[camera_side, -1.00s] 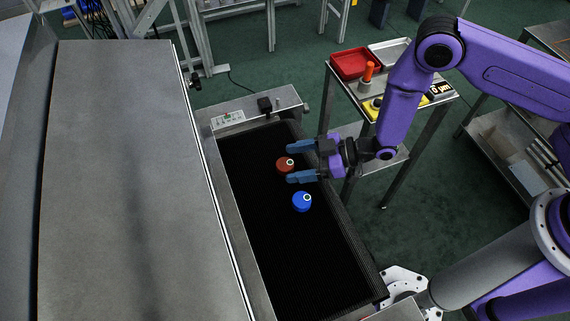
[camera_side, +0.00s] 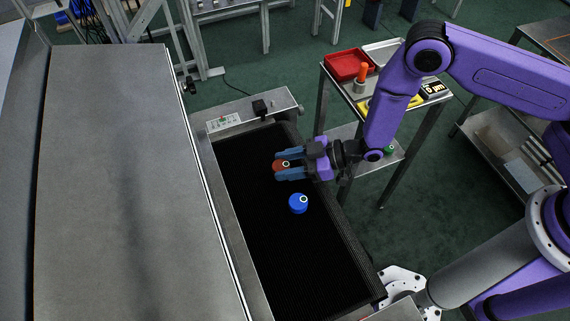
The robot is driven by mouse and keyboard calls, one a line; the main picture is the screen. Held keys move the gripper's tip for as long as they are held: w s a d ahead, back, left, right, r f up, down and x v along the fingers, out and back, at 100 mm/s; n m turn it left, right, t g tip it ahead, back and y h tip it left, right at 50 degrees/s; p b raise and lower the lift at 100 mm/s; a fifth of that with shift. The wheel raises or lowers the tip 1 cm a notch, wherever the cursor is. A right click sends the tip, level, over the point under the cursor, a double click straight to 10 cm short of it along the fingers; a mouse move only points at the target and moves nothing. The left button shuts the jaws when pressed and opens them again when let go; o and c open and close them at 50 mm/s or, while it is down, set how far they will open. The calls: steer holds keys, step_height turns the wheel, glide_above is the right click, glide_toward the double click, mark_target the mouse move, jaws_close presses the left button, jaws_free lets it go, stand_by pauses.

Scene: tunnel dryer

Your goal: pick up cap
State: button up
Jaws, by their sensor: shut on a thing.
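A red cap (camera_side: 281,165) with a pale ring on top is over the black conveyor belt (camera_side: 255,225). My gripper (camera_side: 289,165) is shut on the red cap, with a blue finger on either side of it. The fingers partly hide the cap, and I cannot tell whether it touches the belt. A blue cap (camera_side: 298,204) with a similar pale ring sits on the belt just below my gripper in the picture, apart from it.
The grey dryer housing (camera_side: 125,180) stands left of the belt. A small control panel (camera_side: 223,122) and black block are at the belt's far end. A cart with a red tray (camera_side: 347,64) stands right. The belt's near part is clear.

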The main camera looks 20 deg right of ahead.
steer(key=shift+r, duration=0.5)
step_height(320, 180, up, 2)
steer(key=shift+r, duration=0.1)
steer(key=s+d+r, duration=0.9)
steer(key=s+r, duration=0.1)
steer(key=w+d+r+m+t+h, duration=0.25)
steer(key=w+d+m+h, duration=0.2)
steer(key=d, duration=0.45)
steer(key=w+d+r+m+t+h, duration=0.1)
steer(key=w+d+m+t+h, duration=0.25)
steer(key=w+d, duration=0.4)
steer(key=w+d+r+m+t+h, duration=0.25)
steer(key=w+d+m+h, duration=0.2)
steer(key=d, duration=0.55)
steer(key=n+g+y, duration=1.4)
steer(key=n, duration=0.3)
glide_above(276, 164)
steer(key=s+d, duration=0.9)
steer(key=s, duration=0.3)
step_height(276, 164, down, 6)
steer(key=w+a+f, duration=0.8)
steer(key=w, duration=0.1)
steer(key=shift+w+a+f, duration=0.2)
steer(key=shift+a+f, duration=0.15)
steer(key=shift+a, duration=0.05)
steer(key=shift+w+a+f, duration=0.35)
steer(key=shift+f, duration=1.8)
